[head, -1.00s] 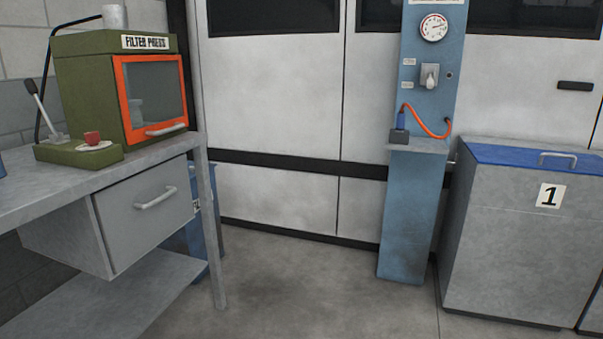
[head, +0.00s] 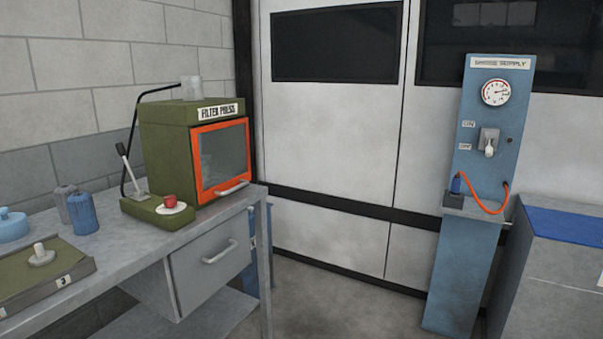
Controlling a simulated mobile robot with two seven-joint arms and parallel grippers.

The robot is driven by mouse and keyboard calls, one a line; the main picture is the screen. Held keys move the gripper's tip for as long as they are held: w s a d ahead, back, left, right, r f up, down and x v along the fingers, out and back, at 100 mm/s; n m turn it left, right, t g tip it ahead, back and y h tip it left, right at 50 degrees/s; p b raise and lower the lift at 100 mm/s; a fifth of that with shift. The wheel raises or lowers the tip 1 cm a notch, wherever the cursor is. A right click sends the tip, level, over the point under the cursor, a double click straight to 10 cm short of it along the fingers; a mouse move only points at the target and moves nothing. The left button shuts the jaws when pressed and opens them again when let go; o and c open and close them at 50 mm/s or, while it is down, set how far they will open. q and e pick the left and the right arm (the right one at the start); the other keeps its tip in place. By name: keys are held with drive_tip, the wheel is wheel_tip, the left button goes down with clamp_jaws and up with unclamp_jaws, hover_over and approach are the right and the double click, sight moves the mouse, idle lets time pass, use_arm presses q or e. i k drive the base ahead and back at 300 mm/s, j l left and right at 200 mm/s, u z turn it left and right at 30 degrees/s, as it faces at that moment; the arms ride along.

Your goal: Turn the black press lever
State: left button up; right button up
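The black press lever (head: 123,155) stands at the left side of the green filter press (head: 165,146) on the grey workbench. It rises from a light base plate on the press's low green front ledge and leans up to the left, with a dark grip on top. The press has an orange-framed window door (head: 221,158), which looks closed. A red knob (head: 170,201) on a pale disc sits on the ledge beside the lever. Neither of my grippers shows in the head view.
The grey workbench (head: 110,262) carries grey and blue canisters (head: 83,214), a blue lidded pot (head: 13,226) and a green tray (head: 75,262). A drawer (head: 212,265) hangs below. A blue supply column (head: 455,270) and a blue-topped cabinet (head: 560,224) stand right. Floor between is clear.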

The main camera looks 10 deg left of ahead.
sight(119, 148)
drive_tip(key=u, duration=0.5)
drive_tip(key=i+l+u, duration=0.15)
drive_tip(key=u, duration=0.3)
drive_tip(key=i+l+u, duration=0.25)
drive_tip(key=u, duration=0.2)
drive_tip(key=i+l+u, duration=0.2)
drive_tip(key=l, duration=0.15)
drive_tip(key=i+l+u, duration=0.15)
drive_tip(key=l, duration=0.25)
drive_tip(key=i+l, duration=0.2)
drive_tip(key=l, duration=0.15)
drive_tip(key=i+l+u, duration=0.1)
drive_tip(key=l, duration=0.3)
drive_tip(key=i+j, duration=0.05)
